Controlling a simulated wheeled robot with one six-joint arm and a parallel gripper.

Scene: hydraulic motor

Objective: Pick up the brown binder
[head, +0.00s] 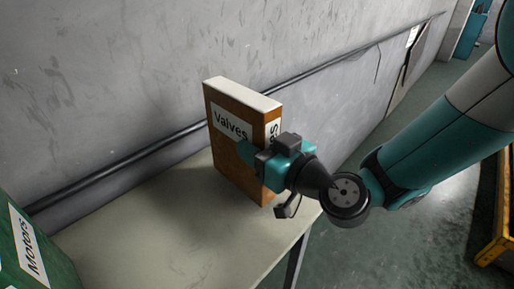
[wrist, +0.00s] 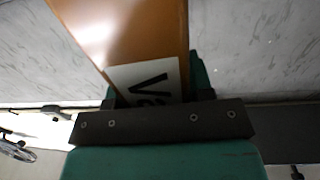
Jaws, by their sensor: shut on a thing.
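The brown binder (head: 231,158) stands upright near the right end of the table, with white labels reading "Valves" on its side. My gripper (head: 263,160) is at its right edge, shut on the binder, with one teal finger across the label side. In the wrist view the binder (wrist: 140,30) fills the upper middle, its label partly covered by my gripper (wrist: 158,105). The binder's lower right part is hidden behind my gripper in the head view. I cannot tell whether its base touches the table.
The pale table (head: 150,225) is bare to the left of the binder. A green binder (head: 38,245) labelled "Motors" stands at the far left. A grey wall (head: 120,60) with a dark pipe (head: 165,143) runs behind the table. A yellow item (head: 497,225) is at the right edge.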

